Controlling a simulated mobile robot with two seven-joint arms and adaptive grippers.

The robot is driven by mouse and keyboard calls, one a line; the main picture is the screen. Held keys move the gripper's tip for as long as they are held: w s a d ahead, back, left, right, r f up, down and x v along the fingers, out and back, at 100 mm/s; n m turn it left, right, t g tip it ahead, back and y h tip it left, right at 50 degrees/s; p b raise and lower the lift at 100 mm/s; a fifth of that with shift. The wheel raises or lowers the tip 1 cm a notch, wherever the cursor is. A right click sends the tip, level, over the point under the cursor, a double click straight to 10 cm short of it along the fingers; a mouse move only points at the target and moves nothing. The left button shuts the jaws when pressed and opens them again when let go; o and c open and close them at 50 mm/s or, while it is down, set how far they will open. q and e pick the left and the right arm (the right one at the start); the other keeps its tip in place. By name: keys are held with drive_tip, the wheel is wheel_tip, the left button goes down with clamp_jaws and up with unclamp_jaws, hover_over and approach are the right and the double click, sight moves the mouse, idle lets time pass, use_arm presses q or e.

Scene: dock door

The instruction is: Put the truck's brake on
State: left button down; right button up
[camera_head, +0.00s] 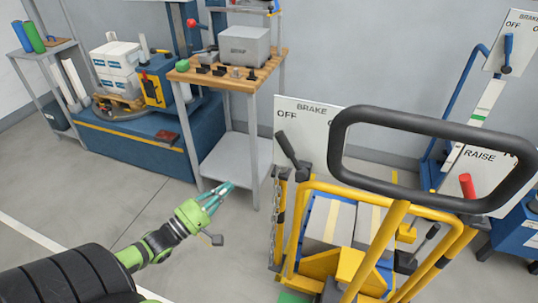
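The truck (397,216) has a yellow tube frame and a black loop handle (424,118), and stands at the right. A white plate (304,113) marked BRAKE, with OFF at its left, is behind the handle; its right-hand marking is covered by the handle. The black brake lever (289,148) leans up to the left, toward OFF. My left gripper (231,185), green with teal fingers, is left of and below the lever, apart from it. Its fingertips come together with nothing seen between them. My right gripper is out of view.
A wooden-topped bench (240,76) with a grey case (244,46) stands behind my gripper. The truck carries grey boxes (329,222) and has a red-knobbed lever (467,186) by a RAISE plate (480,160). Blue equipment stands at the far right. Floor around my gripper is clear.

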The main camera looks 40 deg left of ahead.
sight(291, 154)
use_arm(q)
drive_tip(key=r, duration=0.2)
drive_tip(key=d+r+h, duration=0.1)
drive_tip(key=shift+r+n+t, duration=0.2)
drive_tip(key=shift+n+t, duration=0.1)
drive_tip(key=shift+n, duration=0.1)
drive_tip(key=shift+w, duration=0.1)
drive_tip(key=s+d+r+p+x, duration=0.1)
drive_tip(key=d+p+x, duration=0.1)
drive_tip(key=x, duration=1)
drive_tip(key=shift+w+d+r+p, duration=0.25)
drive_tip(key=shift+w+d+p, duration=0.05)
drive_tip(key=shift+d+p, duration=0.05)
